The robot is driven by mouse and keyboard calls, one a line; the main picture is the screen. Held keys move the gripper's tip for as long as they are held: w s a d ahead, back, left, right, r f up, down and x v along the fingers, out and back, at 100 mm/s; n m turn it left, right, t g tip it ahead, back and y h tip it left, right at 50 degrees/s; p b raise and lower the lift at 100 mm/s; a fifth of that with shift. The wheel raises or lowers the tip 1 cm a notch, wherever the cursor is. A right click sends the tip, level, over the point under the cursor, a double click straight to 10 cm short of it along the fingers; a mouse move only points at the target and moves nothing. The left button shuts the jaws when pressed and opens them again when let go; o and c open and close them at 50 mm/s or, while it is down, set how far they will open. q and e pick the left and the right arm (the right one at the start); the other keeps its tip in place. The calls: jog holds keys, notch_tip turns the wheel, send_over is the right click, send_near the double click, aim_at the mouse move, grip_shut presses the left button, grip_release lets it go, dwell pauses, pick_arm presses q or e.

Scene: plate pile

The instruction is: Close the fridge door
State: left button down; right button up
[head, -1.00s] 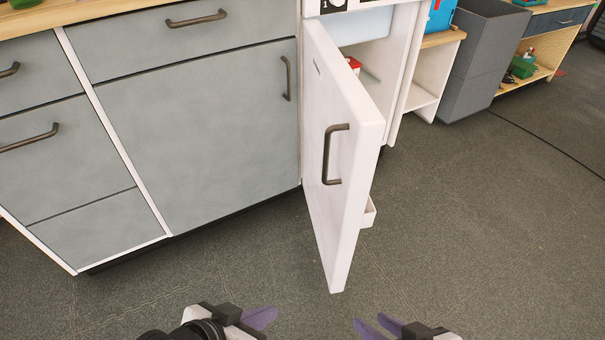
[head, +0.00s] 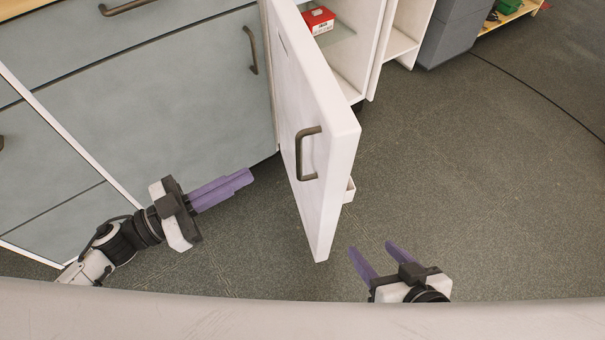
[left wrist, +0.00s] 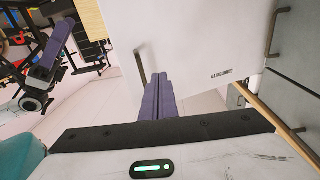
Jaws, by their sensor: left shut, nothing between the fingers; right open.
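The white fridge door (head: 320,150) stands wide open in the head view, swung out toward me, with a dark bar handle (head: 307,153) on its left face. The same door (left wrist: 190,35) and handle (left wrist: 141,65) show in the left wrist view. My left gripper (head: 250,177) is shut and empty, left of the door and pointing at its handle side, apart from it in the head view. My right gripper (head: 371,256) is open and empty, low and to the right of the door's bottom corner. The fridge interior (head: 352,50) is partly visible behind the door.
A red box (head: 318,20) sits on a shelf in the fridge. Grey cabinets (head: 150,110) with dark handles stand to the left of the door. The grey floor (head: 460,190) to the right is clear. A dark grey bin (head: 448,35) stands at the back.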

pick_arm(q)
jog(key=s+m+g+h, duration=0.1)
jog(key=s+m+g, duration=0.1)
jog(key=s+g, duration=0.15)
jog(key=g+b, duration=0.1)
jog(key=b, duration=0.1)
send_near(321, 180)
jog(key=shift+h, duration=0.3)
jog(key=x, duration=0.5)
jog(key=shift+w+d+f, duration=0.1)
jog(key=shift+f, duration=0.15)
jog(key=shift+w+d, duration=0.15)
jog(key=shift+d, duration=0.35)
pick_arm(e)
jog(key=shift+w+a+f, duration=0.3)
jog(key=shift+a+f, duration=0.05)
jog(key=shift+a, duration=0.15)
pick_arm(q)
jog(key=shift+d+r, duration=0.1)
jog(key=shift+d, duration=0.05)
pick_arm(e)
jog(key=shift+r, duration=0.1)
